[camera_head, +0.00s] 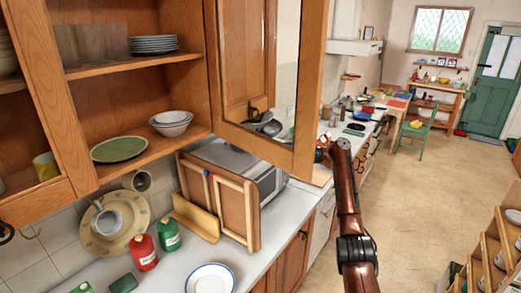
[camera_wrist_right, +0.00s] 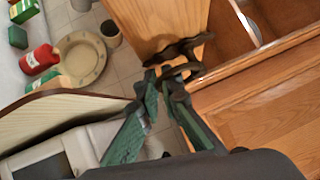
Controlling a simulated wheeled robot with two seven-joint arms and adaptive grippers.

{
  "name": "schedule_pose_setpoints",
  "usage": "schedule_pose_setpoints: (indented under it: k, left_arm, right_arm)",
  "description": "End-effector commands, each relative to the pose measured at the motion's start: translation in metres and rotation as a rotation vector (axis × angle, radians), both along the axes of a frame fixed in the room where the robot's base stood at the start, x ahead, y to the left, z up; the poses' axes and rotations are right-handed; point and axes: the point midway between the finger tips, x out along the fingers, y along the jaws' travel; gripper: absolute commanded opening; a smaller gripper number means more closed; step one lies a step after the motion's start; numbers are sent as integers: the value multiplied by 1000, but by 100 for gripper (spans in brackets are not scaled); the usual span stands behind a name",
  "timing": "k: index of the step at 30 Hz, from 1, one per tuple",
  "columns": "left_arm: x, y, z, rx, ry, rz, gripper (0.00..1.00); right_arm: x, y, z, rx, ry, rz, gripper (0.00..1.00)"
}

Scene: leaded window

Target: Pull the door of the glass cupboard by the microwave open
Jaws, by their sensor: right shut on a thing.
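The glass cupboard's wooden-framed door (camera_head: 309,90) stands out at an angle from the cupboard (camera_head: 75,130), above the microwave (camera_head: 270,184). Behind its pane a wooden panel and dark shapes show, perhaps part of my right gripper. In the wrist view my right gripper (camera_wrist_right: 167,78), with green-padded fingers, is shut on a dark metal handle (camera_wrist_right: 182,47) beside a wooden panel (camera_wrist_right: 155,20). In the head view my right arm runs up behind the door's lower right edge. The left gripper is in neither view.
The shelves hold stacked plates (camera_head: 153,44), a green plate (camera_head: 118,149) and bowls (camera_head: 171,120). Below, the counter carries a red canister (camera_head: 144,253), a green canister (camera_head: 168,234), wooden boards (camera_head: 232,207) and a white plate (camera_head: 210,279). The floor (camera_head: 435,190) at right is open.

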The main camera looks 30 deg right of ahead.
Motion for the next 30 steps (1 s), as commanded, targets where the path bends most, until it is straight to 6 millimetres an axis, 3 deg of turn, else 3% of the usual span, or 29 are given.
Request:
schedule_pose_setpoints:
  k: [9,19,23,30]
  left_arm:
    - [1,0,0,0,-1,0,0]
    - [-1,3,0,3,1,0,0]
    - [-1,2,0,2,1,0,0]
    - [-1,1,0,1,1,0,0]
  right_arm:
    - [2,1,0,1,1,-1,23]
    - [0,-2,-1,1,1,-1,23]
    - [-9,-16,-2,0,1,-3,23]
    - [-37,-57,-9,2,3,-3,23]
